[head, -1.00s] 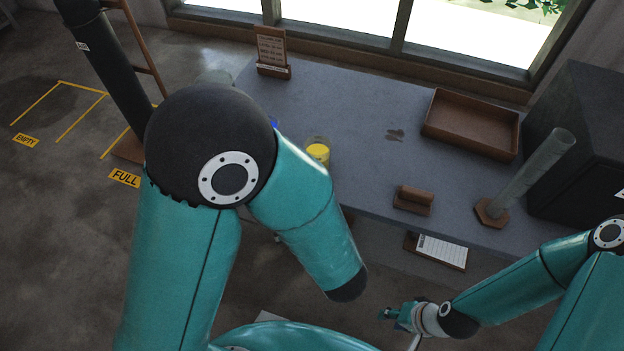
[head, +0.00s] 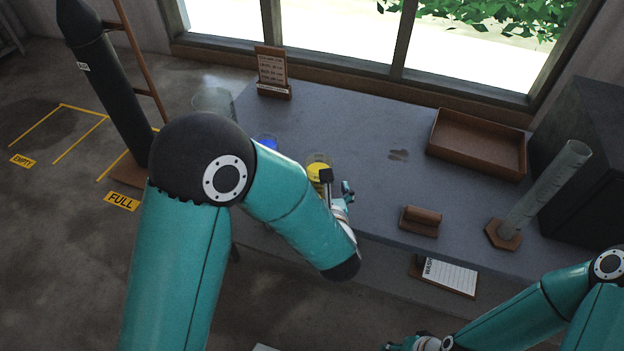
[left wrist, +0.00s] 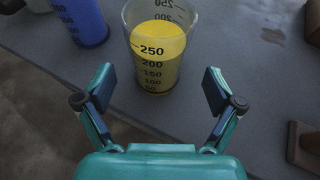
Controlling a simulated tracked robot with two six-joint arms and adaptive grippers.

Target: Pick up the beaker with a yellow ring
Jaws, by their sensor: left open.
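A clear beaker with yellow contents (head: 319,161) stands upright on the grey bench (head: 345,115). In the left wrist view the yellow beaker (left wrist: 157,55) shows black volume marks; I cannot make out a separate ring. My left gripper (head: 338,184) is open and empty, just on the near side of this beaker. In the left wrist view its fingers (left wrist: 159,88) are spread, with the beaker ahead between their lines and apart from both. My right gripper (head: 400,345) is cut by the bottom edge of the head view, and its jaws cannot be made out.
A blue beaker (head: 266,141) stands left of the yellow one, partly behind my left arm; it also shows in the left wrist view (left wrist: 84,20). A clear vessel (head: 214,100) is farther left. A brown tray (head: 440,147), a small wooden block (head: 421,221) and a tall cylinder (head: 545,185) stand to the right.

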